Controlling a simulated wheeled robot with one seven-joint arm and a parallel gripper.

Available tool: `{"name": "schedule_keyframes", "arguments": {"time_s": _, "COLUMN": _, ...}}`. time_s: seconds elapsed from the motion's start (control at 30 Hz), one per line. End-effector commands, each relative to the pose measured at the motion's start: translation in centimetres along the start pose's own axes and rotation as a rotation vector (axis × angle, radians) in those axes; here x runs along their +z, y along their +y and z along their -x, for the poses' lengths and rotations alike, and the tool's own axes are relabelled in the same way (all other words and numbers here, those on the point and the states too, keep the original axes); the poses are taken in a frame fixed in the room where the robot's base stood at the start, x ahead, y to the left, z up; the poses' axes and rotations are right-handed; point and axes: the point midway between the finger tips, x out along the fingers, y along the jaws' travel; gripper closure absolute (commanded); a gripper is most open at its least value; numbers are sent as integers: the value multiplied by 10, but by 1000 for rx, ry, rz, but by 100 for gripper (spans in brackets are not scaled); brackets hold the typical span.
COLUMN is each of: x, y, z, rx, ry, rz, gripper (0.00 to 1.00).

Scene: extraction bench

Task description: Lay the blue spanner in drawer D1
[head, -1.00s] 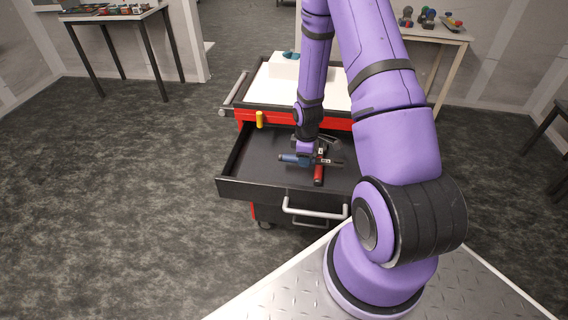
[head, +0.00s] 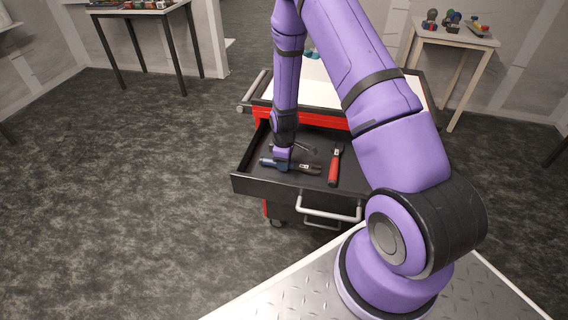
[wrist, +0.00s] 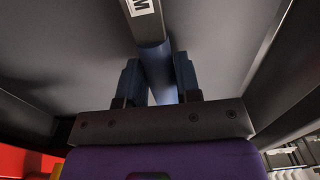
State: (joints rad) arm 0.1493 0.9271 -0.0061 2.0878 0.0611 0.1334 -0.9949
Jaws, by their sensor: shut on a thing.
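The blue spanner (head: 267,162) has a blue handle and a dark shaft and lies across the left part of the open black drawer (head: 262,187). My gripper (head: 282,165) points down into the drawer and is shut on the blue handle. In the wrist view, the two fingers of my gripper (wrist: 159,82) stand on either side of the spanner's handle (wrist: 155,65), and a white label shows on its dark shaft. The spanner is level and low, but I cannot tell whether it touches the drawer floor. No drawer label is readable.
A red-handled tool (head: 334,170) lies in the drawer to the right of the spanner. Another dark tool (head: 304,147) lies behind, partly hidden by my arm. The red cart's white top (head: 318,90) is above the drawer. Side tables stand further back.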

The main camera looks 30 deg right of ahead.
Motion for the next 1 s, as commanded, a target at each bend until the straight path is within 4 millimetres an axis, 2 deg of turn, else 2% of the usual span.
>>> {"name": "schedule_keyframes", "arguments": {"time_s": 0.1, "x": -1, "y": 0, "z": -8, "rx": 2, "ry": 1, "rz": 0, "gripper": 99}}
{"name": "schedule_keyframes", "arguments": {"time_s": 0.43, "x": 0, "y": 0, "z": -10, "rx": 2, "ry": 1, "rz": 0, "gripper": 99}}
{"name": "schedule_keyframes", "arguments": {"time_s": 0.47, "x": 0, "y": 1, "z": -10, "rx": 2, "ry": 1, "rz": 0, "gripper": 64}}
{"name": "schedule_keyframes", "arguments": {"time_s": 0.5, "x": 0, "y": 1, "z": -10, "rx": 2, "ry": 1, "rz": 0, "gripper": 55}}
{"name": "schedule_keyframes", "arguments": {"time_s": 0.57, "x": 0, "y": 0, "z": -10, "rx": 2, "ry": 1, "rz": 0, "gripper": 43}}
{"name": "schedule_keyframes", "arguments": {"time_s": 0.87, "x": 0, "y": 0, "z": -9, "rx": 2, "ry": 1, "rz": 0, "gripper": 43}}
{"name": "schedule_keyframes", "arguments": {"time_s": 1.0, "x": -1, "y": 1, "z": 1, "rx": 3, "ry": 2, "rz": 0, "gripper": 43}}
